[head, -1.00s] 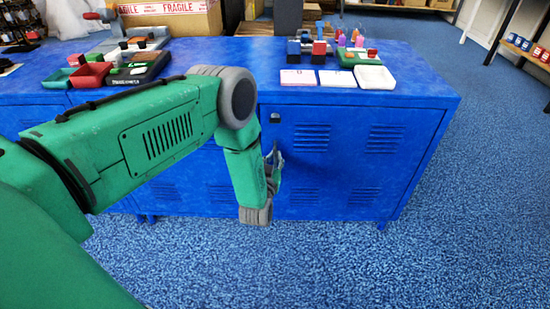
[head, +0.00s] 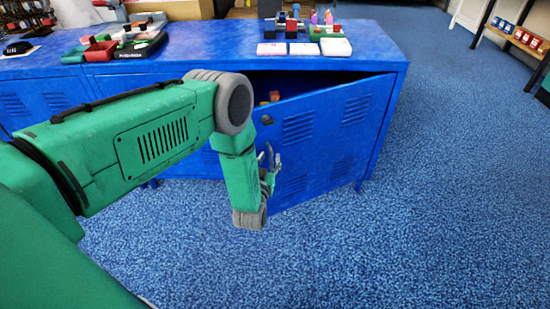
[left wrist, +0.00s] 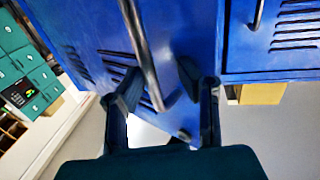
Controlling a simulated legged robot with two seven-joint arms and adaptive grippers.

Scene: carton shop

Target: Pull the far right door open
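The far right door (head: 325,130) of the blue cabinet is partly open, its left edge swung out toward me and its hinge side at the right. A dark gap shows above it. My left gripper (head: 269,165) is at the door's left edge. In the left wrist view, the silver bar handle (left wrist: 143,50) runs between the two fingers of my left gripper (left wrist: 158,78). The fingers stand apart, with a gap beside the bar; firm contact cannot be seen. The door face (left wrist: 85,22) fills the upper middle there. My right gripper is not in view.
The blue cabinet top (head: 372,42) carries trays, white boxes (head: 335,47) and small coloured items. A small orange-red thing (head: 274,97) shows inside the opening. Blue carpet (head: 430,210) in front and to the right is clear. A shelf (head: 515,40) stands at the far right.

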